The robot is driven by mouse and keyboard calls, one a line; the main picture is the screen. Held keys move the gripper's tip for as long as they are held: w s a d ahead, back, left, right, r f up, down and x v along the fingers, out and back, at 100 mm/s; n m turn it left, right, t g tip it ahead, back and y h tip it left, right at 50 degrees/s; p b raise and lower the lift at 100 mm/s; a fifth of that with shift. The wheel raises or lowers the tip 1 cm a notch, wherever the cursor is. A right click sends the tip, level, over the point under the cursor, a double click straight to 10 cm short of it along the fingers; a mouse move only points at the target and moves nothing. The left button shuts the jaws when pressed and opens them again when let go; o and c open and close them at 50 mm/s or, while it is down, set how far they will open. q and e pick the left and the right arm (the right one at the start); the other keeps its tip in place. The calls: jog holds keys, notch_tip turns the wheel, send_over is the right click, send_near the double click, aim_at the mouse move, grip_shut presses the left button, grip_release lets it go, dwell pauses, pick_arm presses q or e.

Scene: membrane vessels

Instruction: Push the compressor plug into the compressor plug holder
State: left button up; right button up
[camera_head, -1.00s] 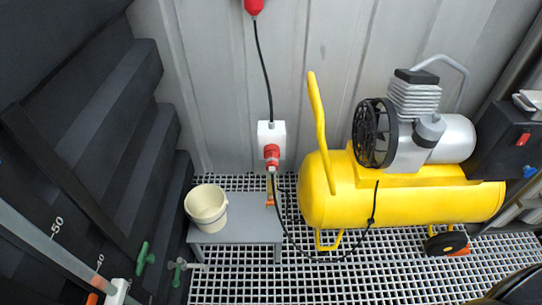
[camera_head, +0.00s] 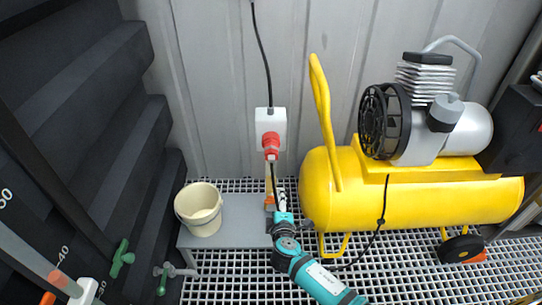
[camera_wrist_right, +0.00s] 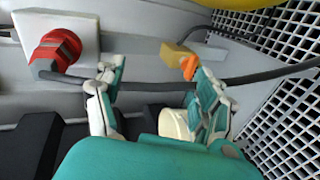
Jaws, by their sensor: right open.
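The red compressor plug (camera_head: 270,153) sits at the front of the compressor plug holder (camera_head: 271,118), a white box with a red socket on the wall. How deep it sits, I cannot tell. In the right wrist view the red plug (camera_wrist_right: 52,52) is at the upper left against the white holder (camera_wrist_right: 82,22), its dark cable running right. My right gripper (camera_head: 283,200) is below the plug, near the grey bench. In its wrist view the gripper (camera_wrist_right: 160,90) is open, its fingers apart, with the cable passing across between them. The plug is outside the fingers.
A yellow compressor (camera_head: 410,205) stands to the right on a grating floor. A cream bucket (camera_head: 200,212) stands on the grey bench (camera_head: 208,238). A tan and orange tool (camera_wrist_right: 180,57) lies beyond the fingers. Green valves (camera_head: 121,260) are at the lower left.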

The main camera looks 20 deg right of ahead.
aim_at(272, 163)
jog(key=w+r+t, duration=0.1)
jog(key=r, duration=0.3)
jog(key=w+a+r+t+h+b, duration=0.1)
jog(key=r, duration=0.3)
jog(key=w+r+n+t+b, duration=0.1)
jog(key=r, duration=0.3)
jog(key=shift+w+a+r+t, duration=0.1)
jog(key=shift+w+a+t, duration=0.05)
jog(key=shift+a+t, duration=0.25)
pick_arm(q)
jog(key=shift+w+d+r, duration=0.1)
jog(key=shift+w+r, duration=0.9)
jog(key=shift+r, duration=0.15)
pick_arm(e)
jog(key=shift+w+d, duration=0.2)
jog(key=shift+w, duration=0.3)
jog(key=b+x, duration=0.1)
jog(key=x, duration=0.3)
jog(key=shift+w+d+b, duration=0.1)
jog(key=shift+w+b, duration=0.1)
jog(key=shift+b, duration=0.1)
jog(key=b+x, duration=0.1)
jog(key=x, duration=0.2)
pick_arm(q)
notch_tip(272, 163, up, 11)
jog(key=w+t, duration=0.1)
jog(key=shift+b, duration=0.35)
pick_arm(e)
jog(key=shift+w+d, duration=0.1)
jog(key=shift+w, duration=0.15)
